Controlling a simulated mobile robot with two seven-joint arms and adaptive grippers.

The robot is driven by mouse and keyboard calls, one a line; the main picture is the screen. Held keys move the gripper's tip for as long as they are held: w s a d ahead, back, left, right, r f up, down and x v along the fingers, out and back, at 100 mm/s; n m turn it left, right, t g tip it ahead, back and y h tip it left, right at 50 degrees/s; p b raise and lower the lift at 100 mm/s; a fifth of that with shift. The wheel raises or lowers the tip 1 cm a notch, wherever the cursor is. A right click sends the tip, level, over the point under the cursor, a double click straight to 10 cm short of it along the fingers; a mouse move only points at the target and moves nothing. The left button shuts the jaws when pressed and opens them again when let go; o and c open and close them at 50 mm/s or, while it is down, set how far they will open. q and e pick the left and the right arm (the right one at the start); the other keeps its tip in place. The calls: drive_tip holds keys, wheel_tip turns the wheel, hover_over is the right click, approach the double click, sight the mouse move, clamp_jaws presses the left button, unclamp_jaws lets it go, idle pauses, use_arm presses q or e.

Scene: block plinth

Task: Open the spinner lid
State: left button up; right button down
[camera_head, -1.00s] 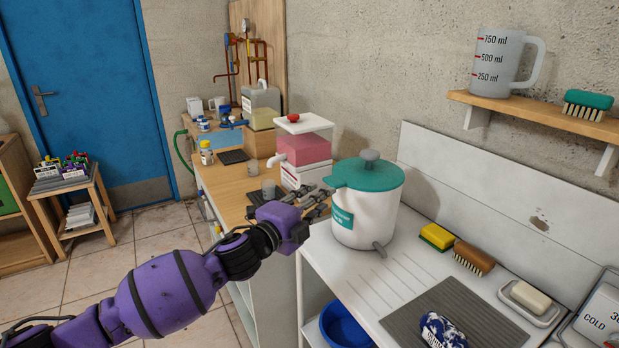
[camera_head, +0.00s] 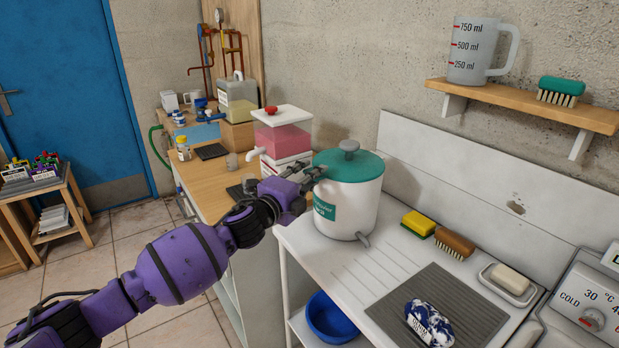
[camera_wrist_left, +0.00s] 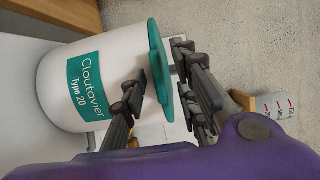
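The spinner is a white drum (camera_head: 360,205) with a teal label (camera_head: 324,209), standing upright on the left part of the white drainer. Its teal lid (camera_head: 347,166) sits on top, closed, with a grey knob (camera_head: 349,146) at the centre. My left gripper (camera_head: 315,172) is at the lid's left edge. In the left wrist view, the fingers of my left gripper (camera_wrist_left: 159,62) are apart, one on each side of the teal lid's projecting edge (camera_wrist_left: 158,73). I cannot tell whether they touch it. My right gripper is not in view.
A pink-filled tank (camera_head: 283,135) stands behind the spinner, close to my left gripper. A yellow sponge (camera_head: 418,224), a brown brush (camera_head: 455,244) and a soap dish (camera_head: 508,284) lie to the right. A blue basin (camera_head: 331,318) is below.

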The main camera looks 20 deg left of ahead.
use_arm(q)
drive_tip(key=shift+c, duration=0.5)
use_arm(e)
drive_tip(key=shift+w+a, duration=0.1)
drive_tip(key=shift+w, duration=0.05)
use_arm(q)
drive_tip(key=c, duration=0.6)
clamp_jaws()
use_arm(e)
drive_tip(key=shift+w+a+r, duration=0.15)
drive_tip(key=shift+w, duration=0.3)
use_arm(q)
drive_tip(key=shift+r, duration=0.15)
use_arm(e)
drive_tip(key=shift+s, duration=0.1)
